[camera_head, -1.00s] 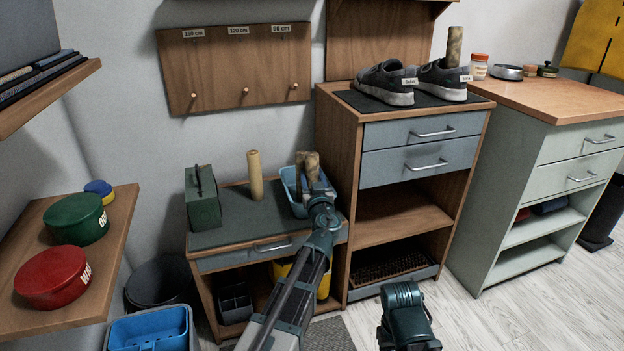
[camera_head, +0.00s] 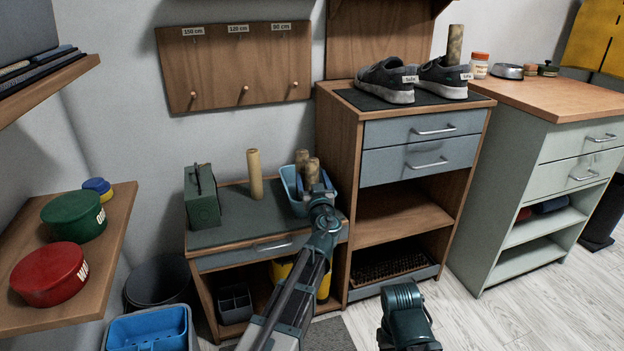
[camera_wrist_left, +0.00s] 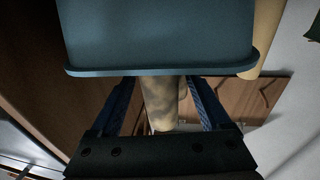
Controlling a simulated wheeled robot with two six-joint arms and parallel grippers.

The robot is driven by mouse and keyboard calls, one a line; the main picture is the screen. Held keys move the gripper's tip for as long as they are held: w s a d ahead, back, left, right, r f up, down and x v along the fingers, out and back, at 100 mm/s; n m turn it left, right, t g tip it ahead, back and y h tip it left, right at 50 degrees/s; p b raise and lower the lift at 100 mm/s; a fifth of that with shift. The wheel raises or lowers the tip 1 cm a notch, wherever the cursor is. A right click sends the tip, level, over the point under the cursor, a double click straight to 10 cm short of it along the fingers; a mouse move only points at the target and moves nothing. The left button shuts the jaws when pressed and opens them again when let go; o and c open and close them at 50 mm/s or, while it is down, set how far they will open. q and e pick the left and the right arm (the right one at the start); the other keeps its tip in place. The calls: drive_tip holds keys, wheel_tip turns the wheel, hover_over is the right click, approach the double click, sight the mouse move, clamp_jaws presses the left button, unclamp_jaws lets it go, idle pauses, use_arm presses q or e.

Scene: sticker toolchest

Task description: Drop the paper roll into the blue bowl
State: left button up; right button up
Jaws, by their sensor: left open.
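Brown mottled paper rolls, one behind (camera_head: 301,160) and one in front (camera_head: 313,172), stand in a light blue container (camera_head: 288,182) on the low cabinet. In the left wrist view, which looks upside down, a mottled roll (camera_wrist_left: 160,103) shows between the spread fingers (camera_wrist_left: 160,110), beyond the container's blue wall (camera_wrist_left: 160,35). Contact with the fingers is unclear. The rolls' lower ends are hidden. My right gripper is out of view.
A pale roll (camera_head: 255,174) and a green box (camera_head: 202,197) stand left on the low cabinet. A taller cabinet (camera_head: 335,190) rises close on the right, with shoes (camera_head: 388,80) and another roll (camera_head: 454,44). A blue tub (camera_head: 148,328) sits lower left.

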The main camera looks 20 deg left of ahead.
use_arm(q)
drive_tip(key=shift+r+p, duration=0.4)
drive_tip(key=shift+r, duration=0.1)
drive_tip(key=shift+s+d+r, duration=0.1)
drive_tip(key=shift+s+r, duration=0.05)
drive_tip(key=shift+s, duration=0.2)
drive_tip(key=v, duration=1.1)
drive_tip(key=shift+b, duration=0.45)
drive_tip(key=shift+s, duration=0.15)
drive_tip(key=s+f+m+g, duration=0.1)
drive_tip(key=s+f+g, duration=0.4)
drive_tip(key=f, duration=0.3)
drive_tip(key=s+f+g, duration=0.4)
drive_tip(key=s+f, duration=0.1)
drive_tip(key=f, duration=0.2)
drive_tip(key=s+d+f+m+g+h, duration=0.3)
drive_tip(key=s+d+f+m+g, duration=0.1)
drive_tip(key=s+d, duration=0.2)
drive_tip(key=s+d+f+m+g+h, duration=0.3)
drive_tip(key=s+d+f+g, duration=0.1)
drive_tip(key=s, duration=0.4)
drive_tip(key=d+f, duration=0.1)
drive_tip(key=d, duration=0.1)
drive_tip(key=shift+s+d+m+h, duration=0.35)
drive_tip(key=shift+m+h, duration=0.05)
